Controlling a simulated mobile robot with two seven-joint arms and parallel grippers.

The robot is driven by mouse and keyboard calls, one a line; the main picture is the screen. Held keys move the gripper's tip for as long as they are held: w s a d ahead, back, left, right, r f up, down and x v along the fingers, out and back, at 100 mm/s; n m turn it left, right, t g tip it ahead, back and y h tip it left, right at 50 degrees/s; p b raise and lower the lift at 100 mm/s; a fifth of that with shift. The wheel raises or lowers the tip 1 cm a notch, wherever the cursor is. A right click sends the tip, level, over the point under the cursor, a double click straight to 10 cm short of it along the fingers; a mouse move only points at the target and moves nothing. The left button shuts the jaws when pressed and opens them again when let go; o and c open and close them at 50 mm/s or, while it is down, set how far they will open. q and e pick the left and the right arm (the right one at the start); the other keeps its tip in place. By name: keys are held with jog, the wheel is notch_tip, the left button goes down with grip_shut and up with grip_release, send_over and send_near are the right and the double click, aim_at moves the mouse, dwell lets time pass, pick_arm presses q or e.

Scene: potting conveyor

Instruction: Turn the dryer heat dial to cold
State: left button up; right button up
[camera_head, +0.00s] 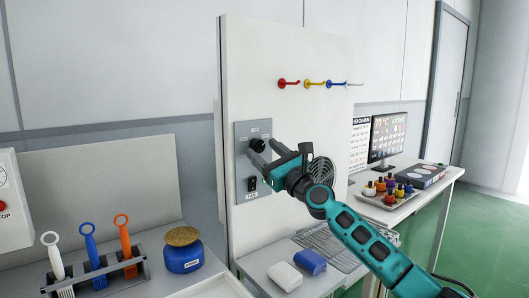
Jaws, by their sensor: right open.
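A grey control panel (241,170) is fixed on the white upright board. The black round dial (257,144) sits at the upper part of this panel, with small labels around it that are too small to read. My right gripper (262,148) is open in front of the panel, with its two grey fingers pointing at the dial and close around it. The fingers hide part of the dial, and I cannot tell whether they touch it. A black switch (252,184) sits lower on the panel. My left gripper is not in view.
Red, yellow, blue and white hooks (315,83) stick out of the board (285,50) above. A white block (285,276) and a blue block (311,262) lie below. A blue jar (184,255) and a tool rack (95,275) stand left. A monitor (387,137) stands right.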

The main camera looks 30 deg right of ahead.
jog(key=shift+w+r, duration=0.15)
jog(key=shift+w, duration=0.2)
jog(key=c, duration=1)
